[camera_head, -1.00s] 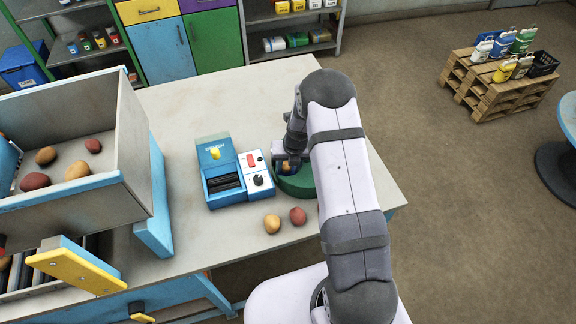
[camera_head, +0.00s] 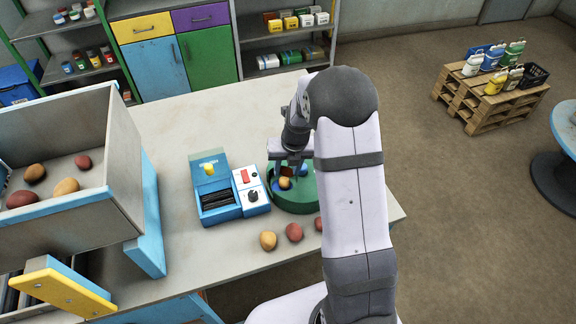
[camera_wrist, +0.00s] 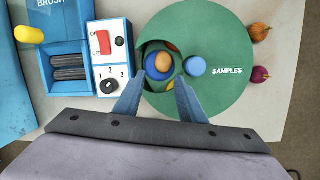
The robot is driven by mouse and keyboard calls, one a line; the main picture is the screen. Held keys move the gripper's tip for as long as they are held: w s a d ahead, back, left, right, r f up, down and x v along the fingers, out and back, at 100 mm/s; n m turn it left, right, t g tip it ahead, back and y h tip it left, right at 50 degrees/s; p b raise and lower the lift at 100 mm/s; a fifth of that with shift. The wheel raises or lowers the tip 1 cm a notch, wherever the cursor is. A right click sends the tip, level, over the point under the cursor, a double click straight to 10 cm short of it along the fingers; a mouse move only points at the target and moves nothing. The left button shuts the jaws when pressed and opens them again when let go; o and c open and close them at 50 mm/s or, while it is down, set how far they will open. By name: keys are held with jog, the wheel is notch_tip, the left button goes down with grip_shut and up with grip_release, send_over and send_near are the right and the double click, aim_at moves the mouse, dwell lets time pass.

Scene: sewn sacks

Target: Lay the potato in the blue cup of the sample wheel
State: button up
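The sample wheel is a round green disc (camera_head: 303,201) on the table, lettered SAMPLES in the wrist view (camera_wrist: 232,92). It has a dark opening at its left side. In that opening the blue cup (camera_wrist: 151,73) shows, with an orange-brown potato (camera_wrist: 163,62) lying in it. The potato also shows in the head view (camera_head: 285,183). My gripper (camera_wrist: 160,77) is open above the opening, its fingers spread either side of the cup and apart from the potato. In the head view my gripper (camera_head: 291,168) partly hides the wheel's far side.
A blue knob (camera_wrist: 196,66) stands on the wheel. A blue brush machine (camera_head: 216,198) with a switch panel (camera_head: 251,190) stands close left. A grey bin (camera_head: 60,140) with several potatoes stands left.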

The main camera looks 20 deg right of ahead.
jog(key=shift+p+v, duration=0.7)
jog(key=shift+v, duration=0.9)
jog(key=s+a+r+m+g, duration=0.1)
jog(key=s+a+r+m, duration=0.1)
jog(key=s+m, duration=0.6)
jog(key=s+a+r+m+g, duration=0.1)
jog(key=s+a+r+m, duration=0.1)
jog(key=s+m, duration=0.6)
jog(key=s+a+r+m, duration=0.2)
jog(key=s+m, duration=0.6)
jog(key=m, duration=0.9)
jog(key=shift+s+r+m+g+h, duration=0.25)
jog(key=shift+r+m+g+h, duration=0.05)
jog(key=shift+g, duration=0.1)
jog(key=shift+f, duration=0.15)
